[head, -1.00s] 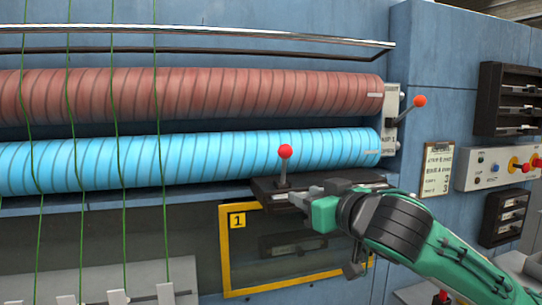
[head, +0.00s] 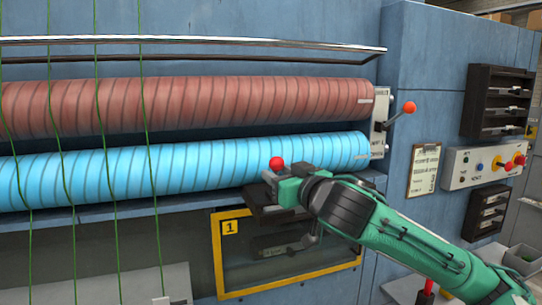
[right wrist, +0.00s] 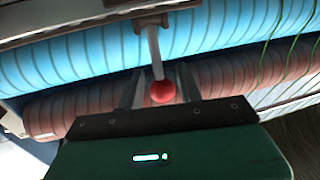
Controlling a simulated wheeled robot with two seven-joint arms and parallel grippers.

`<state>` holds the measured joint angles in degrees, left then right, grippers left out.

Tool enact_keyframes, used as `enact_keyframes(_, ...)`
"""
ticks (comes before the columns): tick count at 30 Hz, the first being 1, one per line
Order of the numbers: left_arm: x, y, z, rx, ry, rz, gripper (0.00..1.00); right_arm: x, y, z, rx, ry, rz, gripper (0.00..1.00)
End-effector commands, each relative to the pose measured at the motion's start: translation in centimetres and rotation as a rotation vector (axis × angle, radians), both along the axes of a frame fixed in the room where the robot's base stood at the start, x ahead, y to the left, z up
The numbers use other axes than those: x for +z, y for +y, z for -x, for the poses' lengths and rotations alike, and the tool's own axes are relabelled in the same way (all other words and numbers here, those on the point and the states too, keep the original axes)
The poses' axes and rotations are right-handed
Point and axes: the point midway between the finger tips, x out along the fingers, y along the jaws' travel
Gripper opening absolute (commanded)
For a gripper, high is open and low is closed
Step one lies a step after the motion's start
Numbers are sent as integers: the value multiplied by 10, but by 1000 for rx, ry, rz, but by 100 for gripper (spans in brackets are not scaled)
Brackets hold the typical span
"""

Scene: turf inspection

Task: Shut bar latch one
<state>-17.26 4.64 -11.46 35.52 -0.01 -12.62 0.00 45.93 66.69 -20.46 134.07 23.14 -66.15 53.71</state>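The bar latch lever, a grey stem with a red ball knob (head: 277,162), stands up from a dark block (head: 262,196) above the yellow-framed window marked 1 (head: 230,227). My right gripper (head: 271,180) is at the lever, just below the knob in the head view, and covers most of the stem. In the right wrist view the red knob (right wrist: 162,92) and stem lie between the two fingers of the right gripper (right wrist: 158,78). The fingers are apart, with a gap visible on both sides of the lever. My left gripper is not in view.
A blue ribbed roller (head: 180,168) and a red ribbed roller (head: 190,104) run just behind and above the lever. Another lever with an orange-red knob (head: 409,107) stands at their right end. Green cords hang at the left. A clipboard (head: 424,169) and button panel (head: 485,165) are right.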

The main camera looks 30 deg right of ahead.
Motion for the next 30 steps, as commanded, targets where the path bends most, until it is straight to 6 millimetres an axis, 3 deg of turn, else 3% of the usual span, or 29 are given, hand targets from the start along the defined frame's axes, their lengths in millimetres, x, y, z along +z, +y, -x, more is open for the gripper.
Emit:
enact_keyframes(1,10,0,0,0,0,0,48,4,0,-10,0,3,-2,36)
enact_keyframes(7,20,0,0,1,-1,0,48,2,-2,-33,0,1,-1,36)
enact_keyframes(19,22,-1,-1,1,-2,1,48,0,-2,-40,0,-1,1,36)
enact_keyframes(20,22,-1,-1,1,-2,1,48,0,-2,-40,0,-1,1,34)
enact_keyframes(25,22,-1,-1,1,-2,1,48,0,-2,-40,0,-1,1,1)
enact_keyframes(30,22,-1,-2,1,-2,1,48,2,-2,-40,-1,-5,1,0)
